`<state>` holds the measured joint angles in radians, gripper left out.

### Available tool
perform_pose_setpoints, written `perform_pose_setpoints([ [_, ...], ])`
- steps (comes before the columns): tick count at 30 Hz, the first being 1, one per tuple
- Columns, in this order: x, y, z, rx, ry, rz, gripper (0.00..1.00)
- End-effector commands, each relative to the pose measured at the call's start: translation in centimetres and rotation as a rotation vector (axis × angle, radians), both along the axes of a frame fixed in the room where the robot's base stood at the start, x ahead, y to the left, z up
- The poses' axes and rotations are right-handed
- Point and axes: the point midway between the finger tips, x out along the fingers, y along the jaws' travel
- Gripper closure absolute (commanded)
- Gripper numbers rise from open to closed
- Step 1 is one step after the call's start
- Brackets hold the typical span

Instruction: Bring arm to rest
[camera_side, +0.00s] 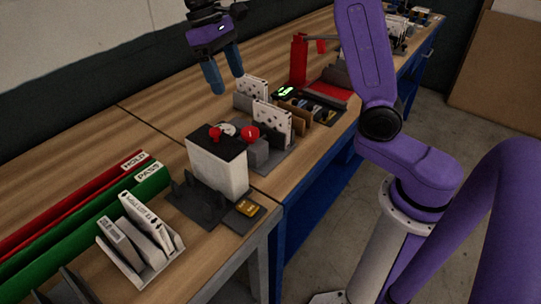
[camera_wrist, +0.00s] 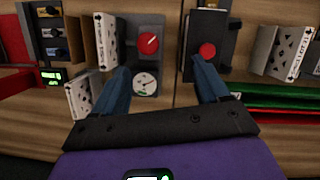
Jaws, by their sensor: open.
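My gripper (camera_side: 220,76) hangs in the air above the wooden bench, at the back of the row of fixtures. Its two blue fingers point down and stand apart, with nothing between them. In the wrist view the gripper (camera_wrist: 163,92) shows the same open fingers, and the bench things lie beyond them. My purple arm rises at the right in the side view.
Below stands a white box with a black top (camera_side: 218,168), with red knobs and a dial near it. White patterned boxes (camera_side: 272,123) stand behind. A red press-like stand (camera_side: 299,60) rises farther back. Green (camera_side: 90,222) and red (camera_side: 75,207) rails lie at left.

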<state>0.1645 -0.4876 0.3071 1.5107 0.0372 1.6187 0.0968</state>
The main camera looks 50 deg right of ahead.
Motion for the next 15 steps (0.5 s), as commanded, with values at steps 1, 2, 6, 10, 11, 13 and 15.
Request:
perform_pose_setpoints([
  [1,-1.1,0.3,-0.2,0.004,-0.014,0.04,0.26],
  [2,-1.7,0.5,-0.3,0.006,-0.021,0.062,0.26],
  [6,-4.7,1.2,-1.1,0.022,-0.059,0.166,0.26],
  [10,-7.7,1.5,-1.9,0.039,-0.093,0.264,0.26],
  [11,-8.4,1.6,-2.1,0.042,-0.1,0.287,0.26],
  [13,-10.1,1.5,-2.6,0.053,-0.118,0.339,0.26],
  [15,-11.8,1.4,-3.1,0.065,-0.135,0.392,0.26],
])
